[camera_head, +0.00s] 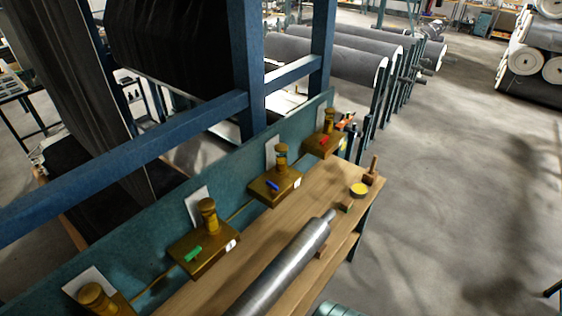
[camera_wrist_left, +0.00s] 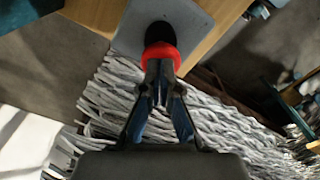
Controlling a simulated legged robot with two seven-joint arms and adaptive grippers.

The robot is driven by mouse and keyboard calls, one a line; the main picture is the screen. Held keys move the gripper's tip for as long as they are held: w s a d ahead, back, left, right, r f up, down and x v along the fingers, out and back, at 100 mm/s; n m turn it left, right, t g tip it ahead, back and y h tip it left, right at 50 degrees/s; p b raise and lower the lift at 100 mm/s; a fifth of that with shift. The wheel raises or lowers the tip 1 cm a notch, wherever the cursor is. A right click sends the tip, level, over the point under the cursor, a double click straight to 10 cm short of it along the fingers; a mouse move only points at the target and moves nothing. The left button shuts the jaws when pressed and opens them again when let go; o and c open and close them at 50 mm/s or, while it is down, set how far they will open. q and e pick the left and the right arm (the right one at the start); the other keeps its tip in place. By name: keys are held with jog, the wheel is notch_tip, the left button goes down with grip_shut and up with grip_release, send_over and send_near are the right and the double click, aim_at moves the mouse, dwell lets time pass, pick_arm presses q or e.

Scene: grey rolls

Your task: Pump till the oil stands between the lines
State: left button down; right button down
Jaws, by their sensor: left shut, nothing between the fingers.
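Several brass units stand along the back of the wooden bench in the head view. One has a green piece (camera_head: 193,254), one a blue piece (camera_head: 272,186) and one a red piece (camera_head: 324,140). Each has an upright brass cylinder, such as the one behind the green piece (camera_head: 208,212). I cannot make out an oil level or lines. In the left wrist view my left gripper (camera_wrist_left: 161,88) is shut and empty, its tips at a black knob with a red collar (camera_wrist_left: 161,50) on a grey plate (camera_wrist_left: 196,22). Whether they touch is unclear. My right gripper is not in view.
A steel roller (camera_head: 283,268) lies along the bench (camera_head: 237,272). A yellow-topped tin (camera_head: 359,190) and a wooden-handled tool (camera_head: 372,172) are at its far end. A blue frame (camera_head: 180,148) crosses above on the left. Grey strands (camera_wrist_left: 110,95) lie below the gripper.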

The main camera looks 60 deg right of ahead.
pick_arm(q)
jog(key=shift+a+f+b, duration=0.2)
jog(key=shift+f+b, duration=0.25)
jog(key=shift+f, duration=0.25)
jog(key=shift+d+f+b, duration=0.2)
jog(key=shift+f+b, duration=0.45)
jog(key=shift+f, duration=0.15)
jog(key=shift+f+b, duration=0.45)
jog(key=shift+f, duration=0.1)
jog(key=shift+r, duration=0.1)
jog(key=shift+a+r+p, duration=0.15)
jog(key=shift+r+p, duration=1.7)
jog(key=shift+r, duration=0.9)
jog(key=shift+r+p, duration=0.85)
jog(key=shift+r, duration=0.55)
jog(key=shift+f, duration=0.1)
